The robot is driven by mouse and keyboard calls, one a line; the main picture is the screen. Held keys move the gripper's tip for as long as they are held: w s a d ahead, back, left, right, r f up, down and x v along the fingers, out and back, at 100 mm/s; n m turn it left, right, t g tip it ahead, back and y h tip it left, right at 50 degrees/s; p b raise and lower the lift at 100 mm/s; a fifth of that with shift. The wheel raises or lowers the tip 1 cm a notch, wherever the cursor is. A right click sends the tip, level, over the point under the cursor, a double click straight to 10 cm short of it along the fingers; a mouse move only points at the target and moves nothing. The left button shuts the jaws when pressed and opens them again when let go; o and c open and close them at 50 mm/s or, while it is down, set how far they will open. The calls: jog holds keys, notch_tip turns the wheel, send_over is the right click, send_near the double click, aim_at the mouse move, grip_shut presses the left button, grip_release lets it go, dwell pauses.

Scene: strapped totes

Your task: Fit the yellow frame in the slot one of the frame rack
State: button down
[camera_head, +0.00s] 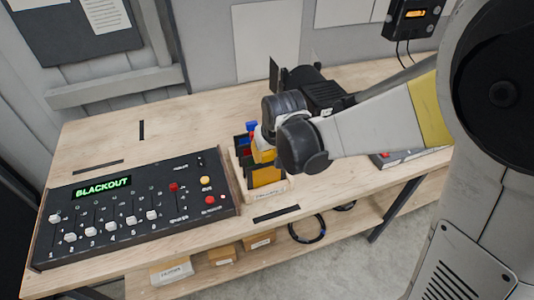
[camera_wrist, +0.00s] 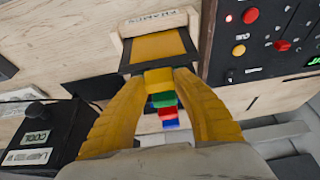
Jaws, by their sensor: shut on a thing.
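The yellow frame (camera_wrist: 160,46) is an amber panel with a dark border and a yellow tab at its top edge. In the wrist view it stands at the labelled end of the wooden frame rack (camera_wrist: 121,48). My gripper (camera_wrist: 161,78) has its yellow fingers shut on the yellow tab. Green, red and blue tabs (camera_wrist: 168,124) line up behind it between the fingers. In the head view the amber panel (camera_head: 266,176) shows at the front of the rack (camera_head: 268,193), below my gripper (camera_head: 262,154). The slot bottom is hidden, so I cannot tell how deep the frame sits.
A black lighting console (camera_head: 130,205) reading BLACKOUT stands close on the rack's left. A black device (camera_head: 322,95) is behind the rack, near my arm. The wooden bench (camera_head: 100,140) is clear at the back left. Small bins (camera_head: 222,255) are on the shelf below.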

jog(key=shift+f, duration=0.15)
jog(key=c, duration=1)
grip_release()
jog(key=v, duration=1.2)
jog(key=s+d+f+m+t+b, duration=0.1)
jog(key=s+d+f+b, duration=0.2)
jog(key=s+d, duration=0.1)
jog(key=s+d+f+m+t+b, duration=0.1)
jog(key=s+d+f+b, duration=0.2)
jog(key=s+d+b, duration=0.1)
jog(key=s+d+f+m+h+b, duration=0.1)
jog(key=s+d+f+b, duration=0.2)
jog(key=s+d+b, duration=0.1)
jog(key=shift+s+d+f+t, duration=0.1)
jog(key=shift+s+d+t, duration=0.1)
jog(key=shift+s+d, duration=0.25)
jog(key=shift+s+d+f+t, duration=0.15)
jog(key=shift+s+d+t, duration=0.05)
jog(key=shift+d, duration=0.5)
